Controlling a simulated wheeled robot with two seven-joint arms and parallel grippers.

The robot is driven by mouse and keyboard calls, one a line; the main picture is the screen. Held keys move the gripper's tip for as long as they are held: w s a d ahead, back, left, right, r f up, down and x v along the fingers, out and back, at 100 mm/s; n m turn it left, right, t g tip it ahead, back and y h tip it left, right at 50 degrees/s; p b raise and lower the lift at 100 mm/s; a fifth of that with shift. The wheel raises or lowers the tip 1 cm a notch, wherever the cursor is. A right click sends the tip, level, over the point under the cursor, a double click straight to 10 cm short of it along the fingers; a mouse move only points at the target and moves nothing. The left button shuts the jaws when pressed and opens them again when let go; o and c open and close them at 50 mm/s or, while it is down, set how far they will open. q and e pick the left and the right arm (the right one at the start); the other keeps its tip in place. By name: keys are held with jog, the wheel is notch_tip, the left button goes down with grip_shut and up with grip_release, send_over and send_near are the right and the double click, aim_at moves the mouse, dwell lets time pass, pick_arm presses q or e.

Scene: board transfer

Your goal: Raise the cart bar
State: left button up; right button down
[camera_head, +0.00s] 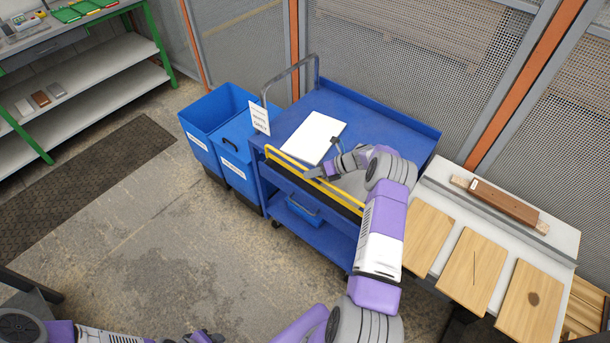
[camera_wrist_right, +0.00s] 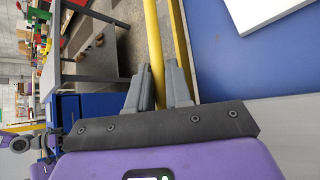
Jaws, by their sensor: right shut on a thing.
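The yellow cart bar (camera_head: 290,161) runs along the near long edge of the blue cart (camera_head: 375,119); a second yellow line runs close beside it. My right gripper (camera_head: 312,174) reaches over the cart top from the right and is at the bar. In the right wrist view the yellow bar (camera_wrist_right: 154,45) passes between the fingers of my right gripper (camera_wrist_right: 160,82), which are shut on it. My left gripper (camera_head: 203,337) is only partly in view at the bottom edge, and its jaws are unclear.
A white board (camera_head: 314,136) lies on the cart top. Blue bins (camera_head: 222,120) stand left of the cart. A table (camera_head: 555,243) with several wooden boards stands at the right. Mesh fencing (camera_head: 400,75) is behind. The floor (camera_head: 150,235) at front left is clear.

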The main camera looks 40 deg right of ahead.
jog(key=shift+s+f, duration=0.1)
jog(key=shift+f, duration=0.05)
jog(key=c, duration=1.2)
grip_release()
jog(key=shift+o, duration=0.2)
jog(key=v, duration=0.7)
jog(key=shift+s+d, duration=0.15)
jog(key=shift+d, duration=0.05)
